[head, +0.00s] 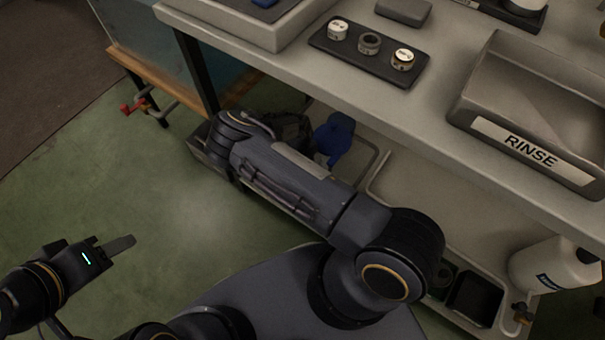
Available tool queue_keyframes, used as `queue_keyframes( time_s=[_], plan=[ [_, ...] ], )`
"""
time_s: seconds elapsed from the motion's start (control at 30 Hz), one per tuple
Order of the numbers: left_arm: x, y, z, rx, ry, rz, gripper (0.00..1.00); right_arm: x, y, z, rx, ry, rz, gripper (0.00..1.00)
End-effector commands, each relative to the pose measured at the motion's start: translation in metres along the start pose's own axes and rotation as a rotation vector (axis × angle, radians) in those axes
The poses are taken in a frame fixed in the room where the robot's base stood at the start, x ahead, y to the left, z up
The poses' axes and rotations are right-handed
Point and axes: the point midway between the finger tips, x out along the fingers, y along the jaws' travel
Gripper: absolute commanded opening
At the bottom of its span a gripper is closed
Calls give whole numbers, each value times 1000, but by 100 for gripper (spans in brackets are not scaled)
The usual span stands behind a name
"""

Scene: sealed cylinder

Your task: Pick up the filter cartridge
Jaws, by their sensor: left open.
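I cannot make out for sure which thing is the filter cartridge. Three small round pieces stand on a dark tray (336,51) on the bench: a white-topped one (338,28), a darker one with an open-looking centre (370,43), and another white-topped one (403,59). My left gripper (121,245) is open and empty over the green floor at lower left, far from the bench top. My right arm reaches across the middle, in front of the lower shelf; its gripper does not show clearly.
A basin marked RINSE (520,100) stands on the bench (440,130) at right. A grey block (404,10) lies behind the dark tray. A blue item (335,138) and a white bottle (553,267) are under the bench. The green floor (130,190) at left is clear.

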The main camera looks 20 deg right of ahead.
Motion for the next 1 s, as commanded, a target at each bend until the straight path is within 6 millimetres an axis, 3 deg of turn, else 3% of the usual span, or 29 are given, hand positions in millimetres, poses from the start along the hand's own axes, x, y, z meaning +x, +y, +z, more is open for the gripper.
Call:
queue_keyframes(
  time_s=[0.1,0.37,0.63,0.87,1.0],
  plan=[
    [4,-2,2,0,0,0,46,14,0,0,0,1,0,59],
    [4,-2,2,0,0,0,46,15,0,0,-1,-1,0,59],
    [4,-2,2,0,0,0,46,15,0,0,-1,-1,0,25],
    [4,-2,2,0,0,0,46,14,0,0,-1,-1,0,23],
    [-1,1,-1,0,0,0,46,0,0,-1,0,-4,0,23]
  ],
)
